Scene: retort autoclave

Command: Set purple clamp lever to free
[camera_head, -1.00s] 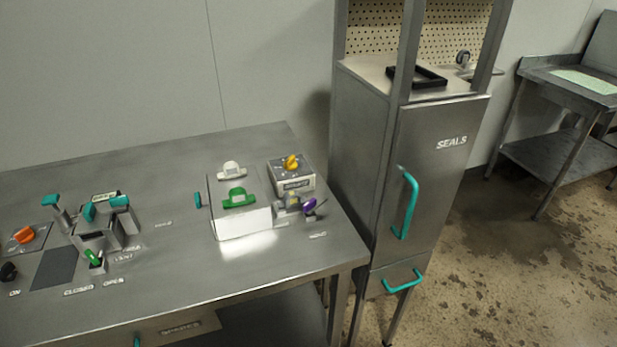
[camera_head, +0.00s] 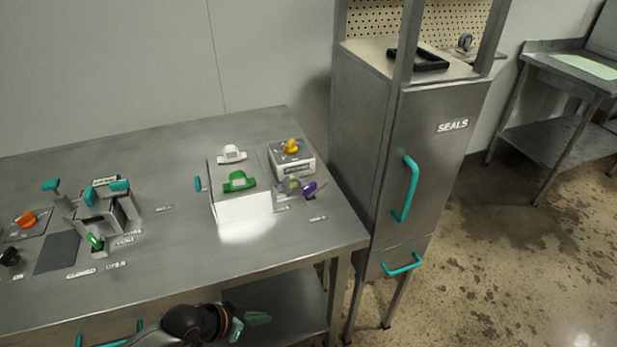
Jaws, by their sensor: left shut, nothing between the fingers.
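The purple clamp lever (camera_head: 310,189) sits near the right end of the steel bench, on the right side of a small grey clamp (camera_head: 291,185). It leans up and to the right; the small label by it is too blurred to read. My left gripper (camera_head: 262,318) is low at the bottom of the view, in front of the bench edge and well below the lever. It is shut and empty, apart from everything on the bench. My right gripper is not in view.
A white box with a green handle (camera_head: 239,181) stands left of the clamp. A box with a yellow knob (camera_head: 291,147) is behind it. The SEALS cabinet (camera_head: 440,150) with teal handles stands right of the steel bench (camera_head: 200,262). The bench's front strip is clear.

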